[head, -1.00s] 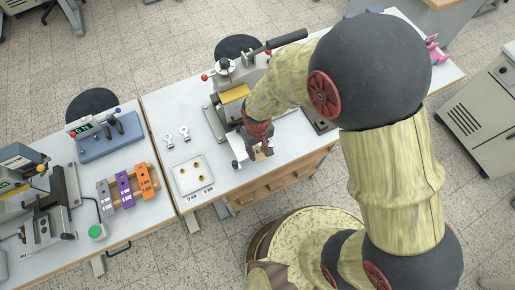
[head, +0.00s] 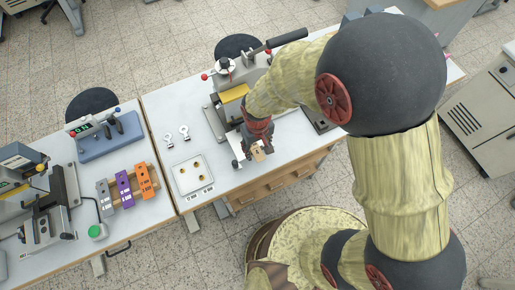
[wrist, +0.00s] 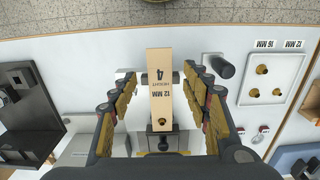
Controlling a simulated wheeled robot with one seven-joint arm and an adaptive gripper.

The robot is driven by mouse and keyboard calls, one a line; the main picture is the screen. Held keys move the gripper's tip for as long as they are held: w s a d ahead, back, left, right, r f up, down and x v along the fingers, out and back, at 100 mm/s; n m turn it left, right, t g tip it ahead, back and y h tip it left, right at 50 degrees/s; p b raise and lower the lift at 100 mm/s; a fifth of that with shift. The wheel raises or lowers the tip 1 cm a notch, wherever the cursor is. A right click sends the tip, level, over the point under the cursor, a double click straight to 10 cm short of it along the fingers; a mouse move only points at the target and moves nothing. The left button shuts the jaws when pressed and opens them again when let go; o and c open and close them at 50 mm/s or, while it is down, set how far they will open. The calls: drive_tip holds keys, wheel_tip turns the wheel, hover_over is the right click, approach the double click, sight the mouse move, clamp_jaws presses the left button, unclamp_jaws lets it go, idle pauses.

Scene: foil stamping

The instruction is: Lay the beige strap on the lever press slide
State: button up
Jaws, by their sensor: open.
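The beige strap (wrist: 161,75) carries dark printing and has a hole at its near end; it also shows in the head view (head: 257,153). It lies lengthwise over the lever press slide (wrist: 159,142), whose metal parts show around it; the strap hides much of the slide, and I cannot tell how fully it rests there. The lever press (head: 232,95) has a long black handle. My gripper (wrist: 160,84) is open, with its fingers on both sides of the strap and gaps between. In the head view my gripper (head: 257,138) is low over the press front.
A white tray with brass pegs (head: 192,175) lies left of the press; it shows at right in the wrist view (wrist: 272,80). Grey, purple and orange straps (head: 124,188) sit on a wooden rack on the left table.

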wheel_tip(320, 180, up, 11)
drive_tip(key=shift+f, duration=0.2)
idle(0.6)
drive_tip(key=s+d+r+m+t+b, duration=0.2)
drive_tip(key=d+r, duration=0.5)
drive_tip(key=d, duration=0.4)
drive_tip(key=s+d+r+m+t+b, duration=0.3)
drive_tip(key=d+r, duration=0.5)
drive_tip(key=d, duration=0.3)
drive_tip(key=s+m+b, duration=0.1)
drive_tip(key=s+b, duration=0.1)
drive_tip(key=shift+s+d+t+b, duration=0.25)
drive_tip(key=shift+d+t+b, duration=0.05)
drive_tip(key=shift+d+b, duration=0.1)
drive_tip(key=shift+c, duration=0.2)
